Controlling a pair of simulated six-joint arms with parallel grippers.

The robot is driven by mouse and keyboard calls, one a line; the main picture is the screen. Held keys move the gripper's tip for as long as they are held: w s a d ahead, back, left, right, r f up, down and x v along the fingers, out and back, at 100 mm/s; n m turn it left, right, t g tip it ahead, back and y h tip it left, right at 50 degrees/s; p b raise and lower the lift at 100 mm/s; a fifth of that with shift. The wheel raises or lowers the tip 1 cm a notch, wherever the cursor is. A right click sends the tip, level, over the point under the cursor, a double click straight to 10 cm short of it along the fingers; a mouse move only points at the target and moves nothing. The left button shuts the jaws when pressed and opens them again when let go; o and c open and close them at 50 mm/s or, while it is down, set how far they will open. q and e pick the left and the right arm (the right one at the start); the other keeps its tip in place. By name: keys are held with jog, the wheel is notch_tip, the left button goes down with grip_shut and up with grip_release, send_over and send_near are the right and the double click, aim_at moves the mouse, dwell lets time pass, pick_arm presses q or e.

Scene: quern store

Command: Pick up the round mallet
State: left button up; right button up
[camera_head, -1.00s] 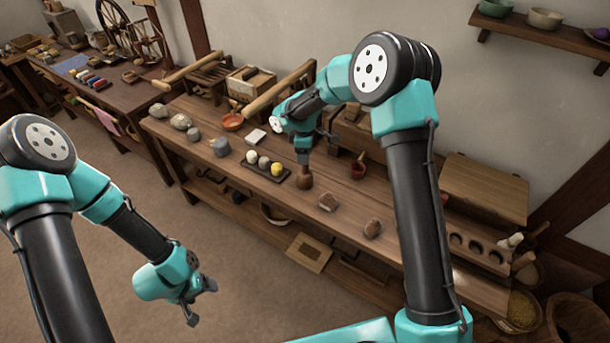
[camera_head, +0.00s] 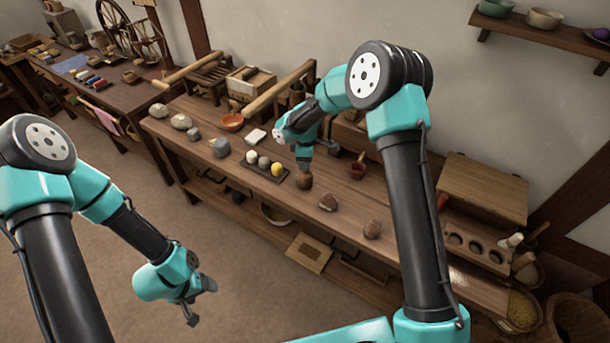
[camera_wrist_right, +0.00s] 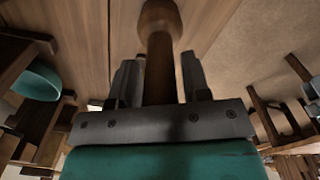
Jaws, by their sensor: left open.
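The round mallet (camera_head: 305,182) stands on its head on the workbench, its wooden handle pointing up. In the right wrist view the round brown head (camera_wrist_right: 160,18) is at the top and the handle (camera_wrist_right: 160,70) runs down between my fingers. My right gripper (camera_head: 304,163) is low over the mallet, with one finger on each side of the handle (camera_wrist_right: 160,80). I cannot tell whether the fingers touch the handle. My left gripper (camera_head: 199,301) is open and empty, away from the bench over the floor.
A dark tray (camera_head: 283,179) with pale and yellow balls lies just left of the mallet. Brown lumps (camera_head: 328,202) lie nearer the front edge.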

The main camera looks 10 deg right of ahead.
jog(key=c, duration=0.6)
jog(key=shift+r, duration=0.1)
jog(key=shift+c, duration=0.2)
jog(key=shift+r, duration=1.75)
jog(key=s+a+r, duration=0.1)
jog(key=s+a, duration=0.2)
jog(key=s, duration=1.2)
jog(key=shift+s+a+r, duration=0.15)
jog(key=shift+s+a, duration=0.1)
jog(key=shift+a, duration=0.15)
jog(key=shift+w, duration=0.1)
